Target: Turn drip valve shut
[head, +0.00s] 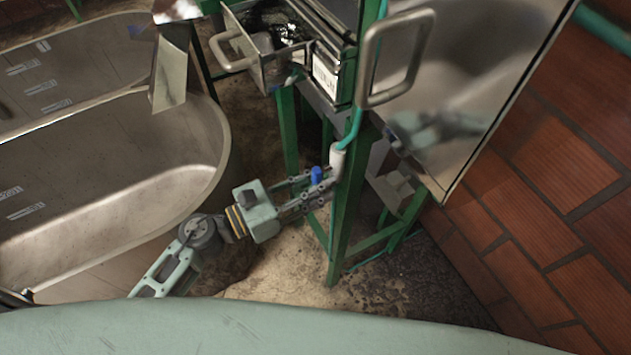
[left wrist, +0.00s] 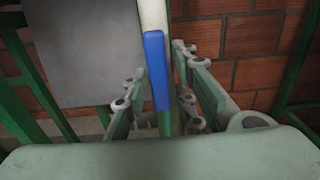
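The drip valve has a blue handle (head: 316,175) and a white body (head: 338,160) at the lower end of a teal hose, beside a green frame post. In the left wrist view the blue handle (left wrist: 156,68) stands nearly upright along the white and green pipe. My left gripper (head: 321,186) is at the valve with its fingers apart. In the left wrist view the handle lies between the two fingers (left wrist: 160,75), with a small gap seen on the left; whether a finger touches it is unclear. My right gripper is not in view.
A green metal frame (head: 343,225) stands close around the valve. A steel cabinet with a large handle (head: 395,60) is above right. A large steel trough (head: 110,170) fills the left. Brick wall (left wrist: 250,60) lies behind.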

